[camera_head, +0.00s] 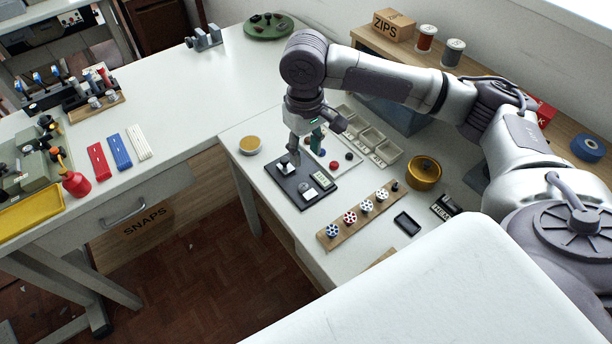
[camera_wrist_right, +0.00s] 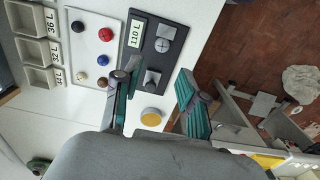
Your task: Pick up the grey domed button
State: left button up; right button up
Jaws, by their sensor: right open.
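My right gripper (camera_head: 305,146) is open and empty, pointing down above the black plate (camera_head: 301,203) on the front table. In the right wrist view its two teal-padded fingers (camera_wrist_right: 153,85) stand wide apart. The black plate carries a 110 L label, a small grey square peg (camera_wrist_right: 151,79) and a round grey piece with a cross on it (camera_wrist_right: 162,45). I cannot tell whether this round piece is the grey domed button. Beside the plate, a white card (camera_wrist_right: 88,50) holds dark, red, blue and tan buttons; the left finger hides part of its edge. My left gripper is out of view.
A round yellow-topped tin (camera_head: 249,145) stands left of the plate. Labelled bins (camera_wrist_right: 30,17) lie beyond the card. A wooden strip with several bobbins (camera_head: 349,217), a brass pot (camera_head: 424,172) and a small black tray (camera_head: 407,223) are to the right.

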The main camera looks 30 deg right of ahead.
aim_at(304, 185)
jog(key=f, duration=0.2)
jog(key=s+f, duration=0.1)
jog(key=shift+a+f, duration=0.15)
jog(key=shift+a, duration=0.15)
jog(key=f, duration=0.2)
jog(key=shift+w+d+f, duration=0.15)
jog(key=shift+w+f, duration=0.15)
jog(key=shift+w+d+f, duration=0.1)
jog(key=shift+f, duration=0.85)
notch_tip(304, 185, down, 4)
jog(key=shift+w+r, duration=0.15)
jog(key=shift+r, duration=0.1)
jog(key=shift+f, duration=0.15)
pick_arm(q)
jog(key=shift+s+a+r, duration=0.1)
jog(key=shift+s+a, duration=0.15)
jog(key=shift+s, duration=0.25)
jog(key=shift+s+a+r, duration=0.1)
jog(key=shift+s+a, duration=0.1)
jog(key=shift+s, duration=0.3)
pick_arm(e)
jog(key=c, duration=0.5)
jog(key=shift+c, duration=0.2)
